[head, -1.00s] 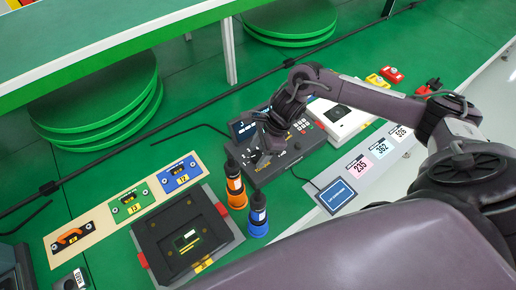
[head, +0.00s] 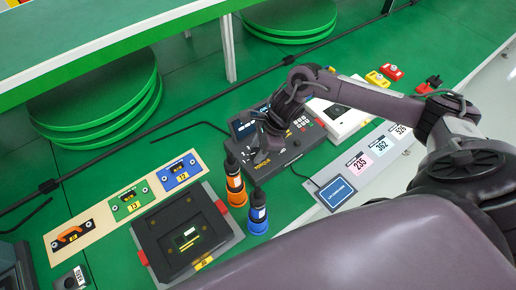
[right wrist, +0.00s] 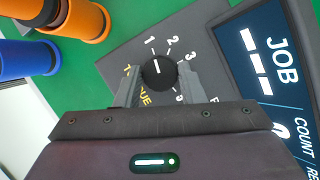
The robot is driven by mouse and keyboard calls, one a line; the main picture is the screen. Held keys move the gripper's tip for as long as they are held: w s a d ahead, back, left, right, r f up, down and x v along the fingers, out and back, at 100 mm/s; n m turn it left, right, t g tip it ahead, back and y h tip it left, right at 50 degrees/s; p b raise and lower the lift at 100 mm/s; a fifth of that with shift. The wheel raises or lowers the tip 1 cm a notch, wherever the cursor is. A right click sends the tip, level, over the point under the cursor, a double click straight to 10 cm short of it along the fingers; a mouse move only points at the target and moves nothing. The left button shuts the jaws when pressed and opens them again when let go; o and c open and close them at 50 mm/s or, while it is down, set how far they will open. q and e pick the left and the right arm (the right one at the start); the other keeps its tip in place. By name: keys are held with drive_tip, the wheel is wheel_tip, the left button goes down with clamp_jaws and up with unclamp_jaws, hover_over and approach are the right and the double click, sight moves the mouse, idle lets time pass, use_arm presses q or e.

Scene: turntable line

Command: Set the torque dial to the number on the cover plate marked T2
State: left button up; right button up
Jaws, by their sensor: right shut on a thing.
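The black torque dial (right wrist: 158,73) with a white pointer line sits on a dark panel with printed numbers around it. In the right wrist view the pointer points up, close to the 1. My right gripper (right wrist: 159,88) has one finger on each side of the dial and is shut on it. In the head view this gripper (head: 262,152) hides the dial above the yellow TORQUE label. The blue cover plate marked T2 (head: 181,174) lies on a beige strip at the left; its number is too small to read. My left gripper is not in view.
The green plate marked T3 (head: 128,204) lies beside T2. An orange-banded tool (head: 235,185) and a blue-banded tool (head: 257,215) stand left of the dial panel. A dark tray (head: 187,240) is in front. A JOB screen (right wrist: 268,65) adjoins the dial.

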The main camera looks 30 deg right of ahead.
drive_tip(key=m+t+b, duration=0.1)
drive_tip(key=m, duration=0.2)
drive_tip(key=shift+s+f, duration=0.1)
drive_tip(key=shift+a+m+t+h+b, duration=0.1)
drive_tip(key=shift+m+t+h+b, duration=0.55)
drive_tip(key=shift+m, duration=1.45)
drive_tip(key=o, duration=1)
drive_tip(key=v, duration=0.8)
drive_tip(key=shift+s+a+b, duration=0.1)
drive_tip(key=shift+b, duration=0.2)
